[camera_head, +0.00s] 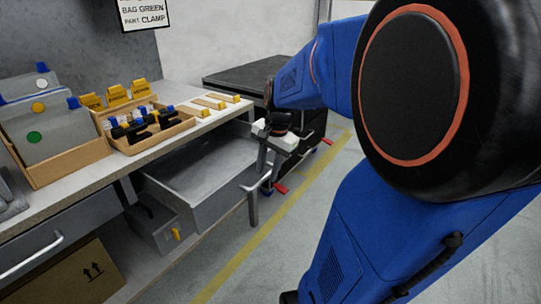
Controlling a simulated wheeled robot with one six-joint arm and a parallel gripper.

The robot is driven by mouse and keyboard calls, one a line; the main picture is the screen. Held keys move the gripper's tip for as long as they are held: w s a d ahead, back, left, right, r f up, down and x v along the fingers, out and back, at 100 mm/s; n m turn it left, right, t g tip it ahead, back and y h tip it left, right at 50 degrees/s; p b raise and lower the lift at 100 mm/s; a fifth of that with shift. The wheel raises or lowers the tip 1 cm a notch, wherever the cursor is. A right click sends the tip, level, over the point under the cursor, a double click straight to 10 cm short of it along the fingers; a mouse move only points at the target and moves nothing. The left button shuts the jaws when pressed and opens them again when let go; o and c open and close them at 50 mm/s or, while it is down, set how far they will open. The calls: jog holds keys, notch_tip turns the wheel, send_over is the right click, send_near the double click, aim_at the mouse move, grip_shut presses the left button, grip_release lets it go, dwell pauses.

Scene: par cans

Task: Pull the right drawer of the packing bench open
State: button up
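The right drawer (205,178) of the packing bench is a grey metal tray, standing well out from under the bench top, and its inside looks empty. Its front end is at the right, seen nearly edge-on. My gripper (268,170) hangs from my blue arm at that front end, fingers pointing down by the drawer's grey handle (254,189). The fingers are small and overlap the handle in the picture, so I cannot tell whether they are closed on it.
The left drawer (60,232), with a pale handle, looks closed. The bench top (170,148) bears cardboard bins and yellow-ended strips. A grey box (158,222) and a cardboard carton (72,275) are below. A dark wheeled cabinet (245,75) stands behind; floor at right is clear.

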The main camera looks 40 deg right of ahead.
jog(key=s+r, duration=0.3)
jog(key=r, duration=1.3)
jog(key=shift+s+d+r, duration=0.15)
jog(key=shift+d+r, duration=0.25)
jog(key=shift+d, duration=0.05)
jog(key=s+a+f+n+t, duration=0.1)
jog(key=s+a+f+n, duration=0.4)
jog(key=a+f+n, duration=0.2)
jog(key=s+a+f+n+t, duration=0.1)
jog(key=s+a+f+n, duration=0.4)
jog(key=a+f+n, duration=0.3)
jog(key=shift+a+f+t+h, duration=0.3)
jog(key=shift+a+f, duration=0.05)
jog(key=shift+a, duration=0.35)
